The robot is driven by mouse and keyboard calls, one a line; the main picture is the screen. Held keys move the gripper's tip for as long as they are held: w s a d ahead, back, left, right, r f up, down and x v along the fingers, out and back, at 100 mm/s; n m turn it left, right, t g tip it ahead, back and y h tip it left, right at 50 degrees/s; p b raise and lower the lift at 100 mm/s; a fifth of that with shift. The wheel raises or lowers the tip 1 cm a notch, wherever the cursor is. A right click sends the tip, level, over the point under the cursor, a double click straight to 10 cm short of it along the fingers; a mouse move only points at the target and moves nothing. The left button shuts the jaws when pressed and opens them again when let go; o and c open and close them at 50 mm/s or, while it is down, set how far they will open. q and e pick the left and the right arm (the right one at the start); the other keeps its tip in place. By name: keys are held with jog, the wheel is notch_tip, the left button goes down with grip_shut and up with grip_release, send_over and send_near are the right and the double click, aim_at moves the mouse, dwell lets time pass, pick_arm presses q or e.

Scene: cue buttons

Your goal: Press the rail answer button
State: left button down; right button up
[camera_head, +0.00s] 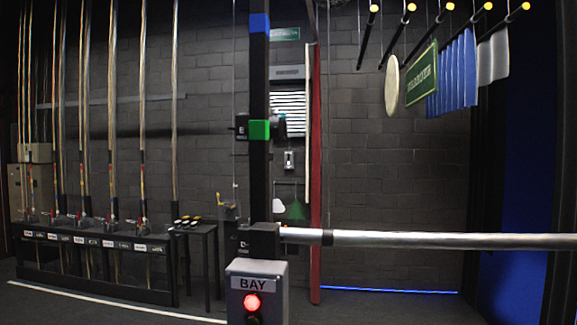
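A grey box labelled BAY (257,290) stands in front of the black post, low in the middle of the view. A red light (252,302) glows on its face, and a dark round part (253,320) below it is cut by the bottom edge. I cannot make out any button labelled rail. Neither of my grippers is in view.
A black upright post (259,180) carries blue and green blocks. A metal pipe (430,240) runs right from it. A labelled rack with rope lines (100,262) and a small table (193,229) stand left. Panels (450,75) hang upper right.

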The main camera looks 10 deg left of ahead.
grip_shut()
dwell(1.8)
